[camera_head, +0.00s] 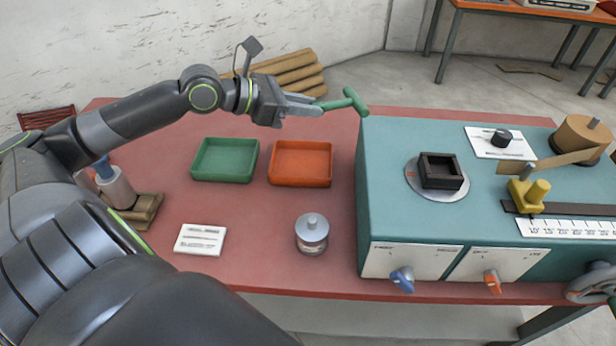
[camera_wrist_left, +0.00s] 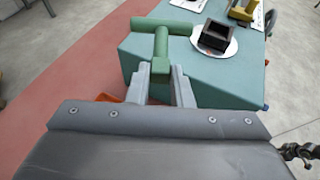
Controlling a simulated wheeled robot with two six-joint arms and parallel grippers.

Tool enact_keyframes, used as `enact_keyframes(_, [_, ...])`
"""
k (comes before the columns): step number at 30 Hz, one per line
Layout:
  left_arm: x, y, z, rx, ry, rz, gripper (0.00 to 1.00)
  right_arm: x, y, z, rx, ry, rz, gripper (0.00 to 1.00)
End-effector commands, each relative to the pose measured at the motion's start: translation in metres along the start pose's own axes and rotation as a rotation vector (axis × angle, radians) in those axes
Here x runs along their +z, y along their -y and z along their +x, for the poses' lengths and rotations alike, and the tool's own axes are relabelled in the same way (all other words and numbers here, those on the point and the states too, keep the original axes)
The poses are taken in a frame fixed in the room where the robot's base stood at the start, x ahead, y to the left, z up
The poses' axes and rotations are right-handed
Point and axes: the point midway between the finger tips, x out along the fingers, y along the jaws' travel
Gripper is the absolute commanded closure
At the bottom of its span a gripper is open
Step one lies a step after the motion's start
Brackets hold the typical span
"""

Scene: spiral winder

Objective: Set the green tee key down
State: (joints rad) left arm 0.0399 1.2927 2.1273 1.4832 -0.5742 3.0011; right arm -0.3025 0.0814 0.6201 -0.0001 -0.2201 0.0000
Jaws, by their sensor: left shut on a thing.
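The green tee key (camera_head: 347,102) is held in my left gripper (camera_head: 318,106), with its crossbar pointing out beyond the fingertips. The key is in the air near the back left corner of the teal machine (camera_head: 367,190). In the left wrist view the tee key (camera_wrist_left: 161,35) is gripped by its stem between the two fingers of my left gripper (camera_wrist_left: 160,80). A green tray (camera_head: 225,178) and an orange tray (camera_head: 300,183) sit on the red table below and left of the gripper, and both look empty. My right gripper is in neither view.
The machine bears a dark square socket (camera_head: 441,170) on a round plate, a yellow clamp (camera_head: 529,191), and blue (camera_head: 402,280) and orange (camera_head: 492,281) knobs. A metal-lidded jar (camera_head: 312,232) and a white card (camera_head: 200,239) lie on the red table (camera_head: 262,262). Rolls (camera_head: 290,72) lie behind.

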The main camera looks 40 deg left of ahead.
Motion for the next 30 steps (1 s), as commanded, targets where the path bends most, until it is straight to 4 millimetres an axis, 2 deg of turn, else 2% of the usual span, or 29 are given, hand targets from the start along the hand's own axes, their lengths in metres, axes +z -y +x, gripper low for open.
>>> enact_keyframes(8, [-0.060, 0.000, 0.025, -0.001, 0.004, -0.012, 1.00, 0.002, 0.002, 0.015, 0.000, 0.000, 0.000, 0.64])
enact_keyframes(21, [-0.171, 0.001, 0.071, 0.001, 0.001, -0.010, 1.00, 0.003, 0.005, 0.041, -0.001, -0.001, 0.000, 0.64])
enact_keyframes(25, [-0.198, 0.001, 0.082, 0.000, 0.002, -0.008, 1.00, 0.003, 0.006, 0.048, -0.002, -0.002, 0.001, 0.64])
enact_keyframes(30, [-0.215, 0.000, 0.089, 0.001, 0.000, -0.003, 1.00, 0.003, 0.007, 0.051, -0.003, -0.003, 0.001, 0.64])
